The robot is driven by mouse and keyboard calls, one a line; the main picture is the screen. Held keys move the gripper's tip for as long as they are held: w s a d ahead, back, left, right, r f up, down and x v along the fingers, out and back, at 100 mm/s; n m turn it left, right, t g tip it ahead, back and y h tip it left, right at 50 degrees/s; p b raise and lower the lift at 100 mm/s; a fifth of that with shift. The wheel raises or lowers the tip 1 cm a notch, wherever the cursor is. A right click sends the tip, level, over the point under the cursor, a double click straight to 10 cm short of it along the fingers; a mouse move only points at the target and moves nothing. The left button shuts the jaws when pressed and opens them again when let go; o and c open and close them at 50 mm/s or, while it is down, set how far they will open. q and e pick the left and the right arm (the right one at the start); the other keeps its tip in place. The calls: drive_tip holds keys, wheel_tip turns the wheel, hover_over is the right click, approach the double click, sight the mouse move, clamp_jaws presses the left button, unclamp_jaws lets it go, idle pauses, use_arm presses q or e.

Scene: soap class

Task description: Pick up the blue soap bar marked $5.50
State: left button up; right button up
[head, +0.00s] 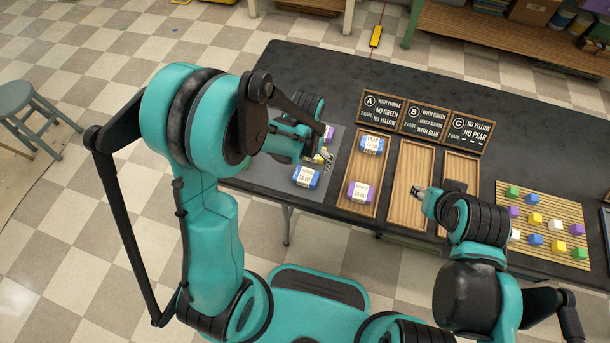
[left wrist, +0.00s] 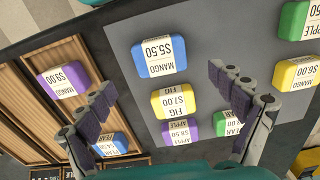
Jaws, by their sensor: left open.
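The blue soap bar (head: 306,177) with a white label lies on the near part of the grey mat in the head view. In the left wrist view the blue bar (left wrist: 140,60) shows the words MANGO $5.50, near the top middle. My left gripper (head: 327,157) is over the mat, just beyond the blue bar in the head view. In the left wrist view its open fingers (left wrist: 162,82) are spread wide, with nothing held between them. The blue bar lies apart from both fingertips. My right gripper (head: 420,191) is by the middle tray; its jaw state is unclear.
A yellow FIG bar (left wrist: 175,103) and a purple APPLE bar (left wrist: 180,131) lie close to the blue bar. The left wooden tray (head: 354,213) holds a blue bar (head: 371,145) and a purple bar (head: 358,191). The middle tray (head: 407,170) shows no soap. Signs A, B, C stand behind.

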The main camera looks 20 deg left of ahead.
sight(306, 175)
use_arm(q)
wheel_tip(306, 175, down, 2)
drive_tip(key=shift+d+b, duration=0.1)
drive_tip(key=shift+b, duration=0.2)
wheel_tip(306, 175, down, 5)
drive_tip(key=shift+s+r+b, duration=0.1)
drive_tip(key=shift+r+b, duration=0.1)
drive_tip(key=shift+b, duration=0.95)
drive_tip(key=shift+r, duration=0.1)
drive_tip(key=shift+c, duration=0.9)
drive_tip(key=c, duration=1.1)
